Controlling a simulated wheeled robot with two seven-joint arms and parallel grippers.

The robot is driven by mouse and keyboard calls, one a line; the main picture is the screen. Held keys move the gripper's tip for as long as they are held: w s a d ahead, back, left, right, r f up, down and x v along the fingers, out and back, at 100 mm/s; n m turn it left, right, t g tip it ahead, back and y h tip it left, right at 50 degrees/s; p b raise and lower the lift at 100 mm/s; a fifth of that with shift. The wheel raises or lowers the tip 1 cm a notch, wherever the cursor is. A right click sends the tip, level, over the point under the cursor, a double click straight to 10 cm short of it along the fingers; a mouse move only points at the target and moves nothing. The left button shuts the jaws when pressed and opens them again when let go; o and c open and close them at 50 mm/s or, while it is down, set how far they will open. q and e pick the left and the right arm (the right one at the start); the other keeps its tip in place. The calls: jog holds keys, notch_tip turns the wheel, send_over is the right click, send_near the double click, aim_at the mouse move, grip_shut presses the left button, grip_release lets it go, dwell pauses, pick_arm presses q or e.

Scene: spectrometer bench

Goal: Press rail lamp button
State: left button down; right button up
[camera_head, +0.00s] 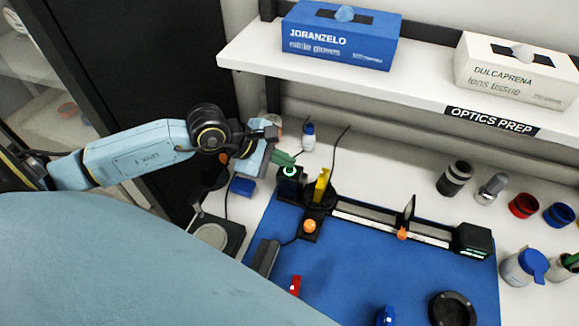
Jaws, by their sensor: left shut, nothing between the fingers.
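The rail lamp (288,187) is a small black box at the left end of the optical rail (375,224). Its button (290,171) is on top and shows a glowing green ring. My left gripper (285,158) reaches in from the left with its fingers shut and empty. In the picture the fingertips lie just above the button, close to it; I cannot tell whether they touch. My right gripper is not in view.
A yellow piece (322,184) stands on a black mount just right of the lamp. A black detector box (473,240) ends the rail. A blue mat (355,272) lies underneath. A shelf (420,92) with boxes hangs behind. Jars stand at right.

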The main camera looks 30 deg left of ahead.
pick_arm(q)
jog(key=shift+f+b, duration=0.3)
dwell(0.4)
jog(key=shift+r, duration=0.1)
jog(key=shift+r+p, duration=0.4)
jog(key=shift+r, duration=0.25)
jog(key=shift+r+p, duration=1.6)
jog(key=shift+r, duration=1.4)
